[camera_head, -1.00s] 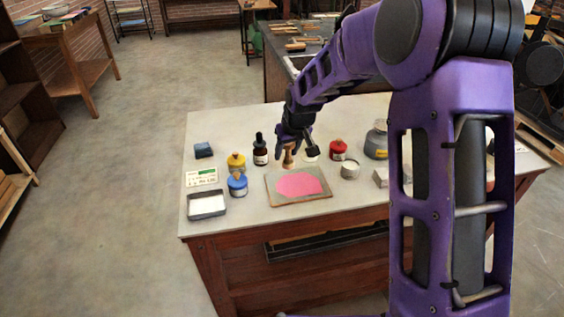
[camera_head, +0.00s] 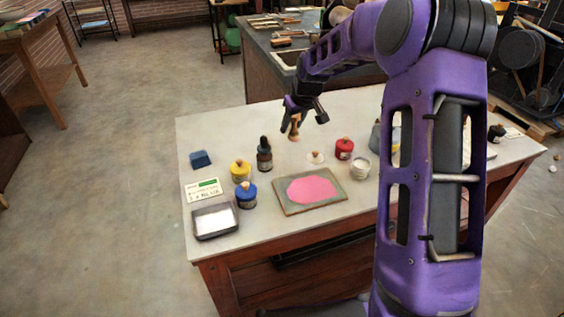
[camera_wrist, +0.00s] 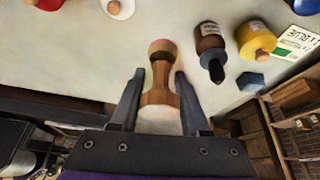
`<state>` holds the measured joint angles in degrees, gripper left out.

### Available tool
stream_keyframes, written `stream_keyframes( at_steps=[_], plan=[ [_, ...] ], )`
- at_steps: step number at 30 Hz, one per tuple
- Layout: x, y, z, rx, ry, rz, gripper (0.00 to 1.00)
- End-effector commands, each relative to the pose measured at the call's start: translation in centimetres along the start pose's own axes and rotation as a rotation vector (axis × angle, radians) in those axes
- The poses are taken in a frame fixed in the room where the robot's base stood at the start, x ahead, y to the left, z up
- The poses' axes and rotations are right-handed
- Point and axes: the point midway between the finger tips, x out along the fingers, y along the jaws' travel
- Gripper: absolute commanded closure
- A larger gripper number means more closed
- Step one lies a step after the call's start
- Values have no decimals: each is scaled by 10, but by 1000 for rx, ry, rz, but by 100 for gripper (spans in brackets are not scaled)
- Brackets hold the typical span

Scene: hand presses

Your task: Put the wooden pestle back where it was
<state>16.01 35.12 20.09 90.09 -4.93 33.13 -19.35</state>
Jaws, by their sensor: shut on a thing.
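The wooden pestle (camera_head: 295,130) is between the fingers of my gripper (camera_head: 302,120), above the back part of the pale tabletop. In the wrist view the pestle (camera_wrist: 160,88), with a narrow waist and a pinkish end, stands between the two dark fingers of my gripper (camera_wrist: 159,75). My gripper is shut on it. The grey slab (camera_head: 285,207) with a pink patch lies on the table in front of and below the pestle. My arm hides part of the table's right side.
A dark dropper bottle (camera_head: 264,155), yellow jar (camera_head: 240,171) and blue jar (camera_head: 246,194) stand left of the slab. A small white disc with a knob (camera_head: 316,157), red jar (camera_head: 344,148) and pale tin (camera_head: 360,168) stand right. A shallow tray (camera_head: 215,235) lies front left.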

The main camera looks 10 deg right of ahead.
Motion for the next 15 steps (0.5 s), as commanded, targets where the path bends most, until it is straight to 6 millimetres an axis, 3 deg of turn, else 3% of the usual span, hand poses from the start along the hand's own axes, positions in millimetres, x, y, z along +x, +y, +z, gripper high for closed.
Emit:
stream_keyframes(
  at_steps=[5,15],
  plan=[
    [2,10,2,4,1,1,100],
    [52,9,25,4,0,0,100]
  ],
)
